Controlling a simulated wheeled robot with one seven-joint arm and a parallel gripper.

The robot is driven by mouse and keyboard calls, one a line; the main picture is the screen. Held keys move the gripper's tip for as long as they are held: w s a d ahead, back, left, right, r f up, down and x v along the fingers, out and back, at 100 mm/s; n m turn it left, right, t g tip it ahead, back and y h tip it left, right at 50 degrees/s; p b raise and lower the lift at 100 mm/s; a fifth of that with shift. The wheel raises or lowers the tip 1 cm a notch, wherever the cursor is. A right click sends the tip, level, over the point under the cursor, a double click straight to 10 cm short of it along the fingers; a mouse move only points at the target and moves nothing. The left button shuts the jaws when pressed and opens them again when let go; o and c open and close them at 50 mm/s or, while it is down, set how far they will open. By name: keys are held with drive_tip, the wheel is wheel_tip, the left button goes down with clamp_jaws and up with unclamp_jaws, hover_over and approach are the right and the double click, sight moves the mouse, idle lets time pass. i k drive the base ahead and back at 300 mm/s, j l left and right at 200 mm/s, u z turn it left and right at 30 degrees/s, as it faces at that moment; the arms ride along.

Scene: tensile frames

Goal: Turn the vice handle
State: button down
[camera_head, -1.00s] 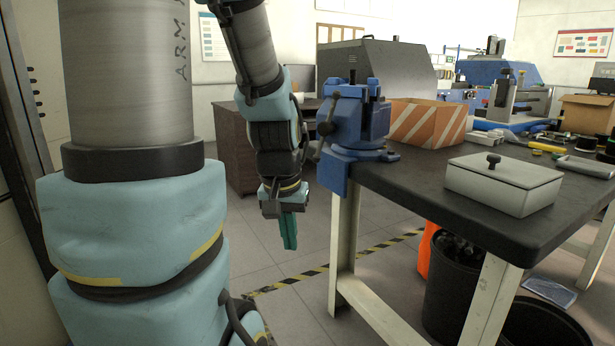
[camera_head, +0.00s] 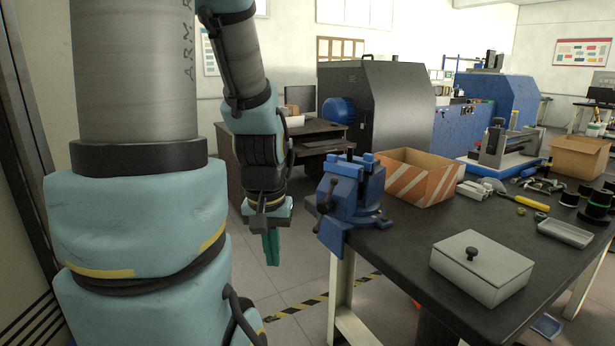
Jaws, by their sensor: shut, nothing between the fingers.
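A blue vice (camera_head: 352,200) is fixed at the near left corner of the dark workbench. Its dark handle (camera_head: 325,198) hangs on the vice's left side, tilted, with a rounded knob at its end. My gripper (camera_head: 271,262) points down to the left of the vice, over the floor. Its teal fingers are together and hold nothing. A clear gap separates the fingers from the handle, and the fingertips are lower in the picture than the handle.
The workbench (camera_head: 400,262) holds a grey lidded box (camera_head: 482,268), an orange-striped box (camera_head: 418,178), a grey tray (camera_head: 565,234) and several small tools. A dark desk (camera_head: 305,145) stands behind my arm. Floor shows between my gripper and the bench.

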sight(324, 206)
drive_tip(key=i, duration=0.25)
drive_tip(key=u, duration=0.4)
drive_tip(key=i+u, duration=0.1)
drive_tip(key=u, duration=0.3)
drive_tip(key=l+u, duration=0.1)
drive_tip(key=u, duration=0.25)
drive_tip(key=i+l+u, duration=0.1)
drive_tip(key=u, duration=0.3)
